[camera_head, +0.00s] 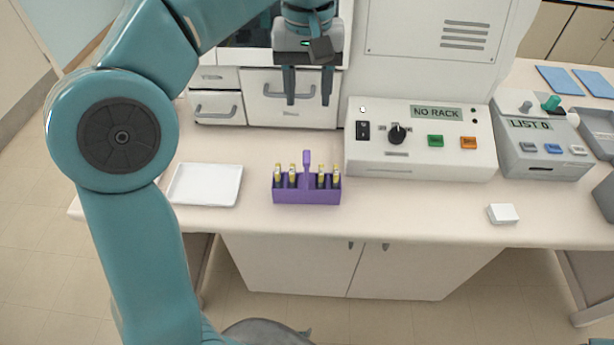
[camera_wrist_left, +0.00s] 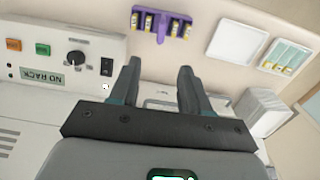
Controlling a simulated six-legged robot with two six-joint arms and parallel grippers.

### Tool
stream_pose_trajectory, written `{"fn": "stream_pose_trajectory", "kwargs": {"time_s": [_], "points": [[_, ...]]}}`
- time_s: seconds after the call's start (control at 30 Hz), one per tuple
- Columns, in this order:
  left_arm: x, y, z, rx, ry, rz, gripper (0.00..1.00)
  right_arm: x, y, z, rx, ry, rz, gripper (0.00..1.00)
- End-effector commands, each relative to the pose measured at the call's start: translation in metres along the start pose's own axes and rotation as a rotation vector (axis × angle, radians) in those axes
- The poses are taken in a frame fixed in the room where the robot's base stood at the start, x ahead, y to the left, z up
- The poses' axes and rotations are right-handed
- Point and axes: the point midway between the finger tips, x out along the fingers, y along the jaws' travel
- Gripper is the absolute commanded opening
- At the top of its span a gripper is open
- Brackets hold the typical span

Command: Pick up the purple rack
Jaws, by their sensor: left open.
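The purple rack (camera_head: 306,197) stands upright on the bench, left of the white control box. It has an upright handle in the middle and several yellow-topped vials on both sides of it. It also shows at the top of the left wrist view (camera_wrist_left: 161,24). My left gripper (camera_head: 308,100) is open and empty, above and behind the rack in front of the drawers. Its fingers also show in the left wrist view (camera_wrist_left: 156,75), apart from the rack. My right gripper is not in view.
A white tray (camera_head: 206,185) lies left of the rack. The control box (camera_head: 420,160) reading NO RACK stands close on its right, with a grey device (camera_head: 545,160) beyond. A small white block (camera_head: 503,214) lies near the front edge. Bench space before the rack is clear.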

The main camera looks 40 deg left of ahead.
Motion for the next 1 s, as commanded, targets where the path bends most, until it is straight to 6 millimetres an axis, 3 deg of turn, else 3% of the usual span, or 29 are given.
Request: {"fn": "stream_pose_trajectory", "kwargs": {"time_s": [0.17,0.5,0.77,1.0], "points": [[0.019,-0.002,0.006,-0.001,-0.002,-0.003,0.47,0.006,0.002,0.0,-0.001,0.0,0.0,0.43],[0.094,-0.002,0.009,-0.001,-0.002,-0.002,0.47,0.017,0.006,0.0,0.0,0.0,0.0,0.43],[0.116,-0.002,0.009,-0.001,-0.002,-0.002,0.47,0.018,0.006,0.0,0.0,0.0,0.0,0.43],[0.154,-0.004,0.008,-0.001,-0.002,-0.003,0.47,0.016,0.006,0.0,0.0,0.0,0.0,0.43]]}}
